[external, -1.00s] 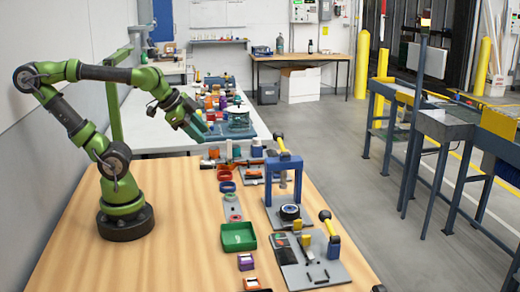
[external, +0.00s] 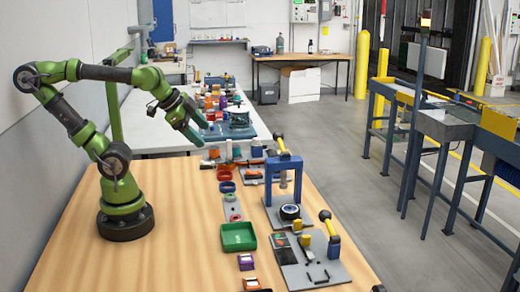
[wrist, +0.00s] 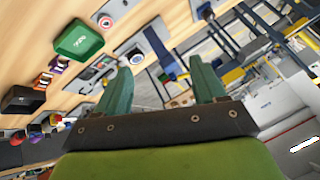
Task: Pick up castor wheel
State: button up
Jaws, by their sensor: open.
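A black wheel with a pale hub (external: 290,212), which looks like the castor wheel, sits on a grey plate (external: 270,222) below a blue press frame (external: 268,182). In the wrist view a small round dark part (wrist: 137,59) beside the blue frame may be the same wheel. My gripper (external: 203,134) is open and empty, raised above the far end of the wooden table, well behind and left of the wheel. Its two green fingers are spread apart in the wrist view (wrist: 160,64). Nothing is between them.
A green bin (external: 238,237) stands left of the wheel. Red and blue rings (external: 226,186) and several small parts line the table. The wooden table's left half (external: 180,255) is clear.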

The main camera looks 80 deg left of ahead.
jog(key=o, duration=0.3)
jog(key=n+g+h, duration=0.2)
jog(key=n+g, duration=0.2)
jog(key=g, duration=0.3)
send_over(290, 205)
jog(key=d, duration=0.2)
notch_tip(290, 205, down, 5)
jog(key=f, duration=1.6)
jog(key=shift+s+f, duration=0.25)
jog(key=shift+f, duration=0.05)
